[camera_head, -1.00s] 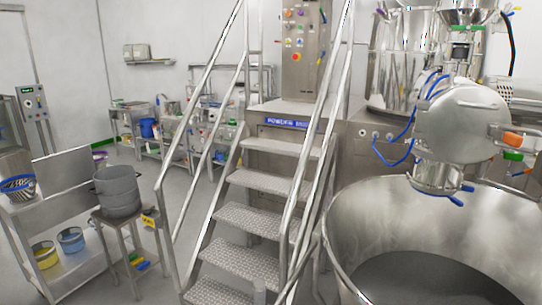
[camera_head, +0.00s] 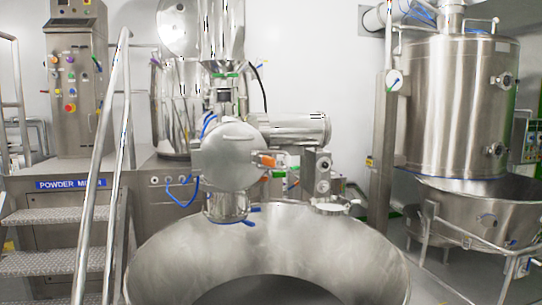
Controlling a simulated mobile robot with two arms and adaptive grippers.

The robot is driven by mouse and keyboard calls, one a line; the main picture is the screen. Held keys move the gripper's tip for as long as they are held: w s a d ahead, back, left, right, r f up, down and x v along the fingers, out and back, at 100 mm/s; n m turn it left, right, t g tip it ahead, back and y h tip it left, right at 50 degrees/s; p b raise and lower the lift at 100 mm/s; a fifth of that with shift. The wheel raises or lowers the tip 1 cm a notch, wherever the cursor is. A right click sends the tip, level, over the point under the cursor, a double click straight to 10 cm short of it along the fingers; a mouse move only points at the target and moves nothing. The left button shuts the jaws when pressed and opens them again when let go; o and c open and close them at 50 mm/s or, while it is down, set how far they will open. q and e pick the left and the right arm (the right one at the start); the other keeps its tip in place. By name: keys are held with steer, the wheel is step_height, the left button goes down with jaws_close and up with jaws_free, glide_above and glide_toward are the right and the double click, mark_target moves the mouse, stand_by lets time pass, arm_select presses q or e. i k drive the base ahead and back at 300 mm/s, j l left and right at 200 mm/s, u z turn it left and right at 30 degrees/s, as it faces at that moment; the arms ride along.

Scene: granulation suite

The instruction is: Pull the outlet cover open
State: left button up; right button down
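A round, domed steel cover (camera_head: 232,157) sits at the front of the powder mixer's outlet, in the middle of the head view. An orange-tipped handle (camera_head: 268,160) is at its right side. The cover appears to be shut against the housing behind it. A short steel spout (camera_head: 227,207) with blue clamp handles hangs below the cover, above a large open steel bowl (camera_head: 165,252). Neither of my grippers is in view.
Metal stairs with handrails (camera_head: 113,150) and a control column (camera_head: 78,80) stand at the left. A tall steel vessel (camera_head: 460,105) on a wheeled frame stands at the right. The wide bowl fills the floor space in front of the outlet.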

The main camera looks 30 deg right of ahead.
mark_target(225, 157)
steer(key=z, duration=0.9)
